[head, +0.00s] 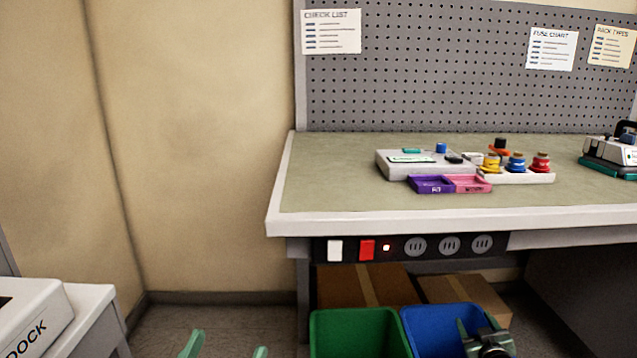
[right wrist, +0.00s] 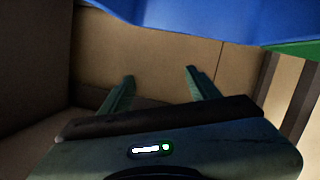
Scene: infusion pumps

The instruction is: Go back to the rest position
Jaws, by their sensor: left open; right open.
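My left gripper (head: 226,346) shows at the bottom edge of the head view, with only its two green fingertips in the picture. They stand apart with nothing between them. My right gripper (head: 477,336) is at the bottom right of the head view, in front of the blue bin (head: 432,322). In the right wrist view its two fingers (right wrist: 158,88) are spread, with nothing between them.
A green bin (head: 360,333) and cardboard boxes (head: 350,285) are below. A white dock table (head: 92,310) stands at left.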

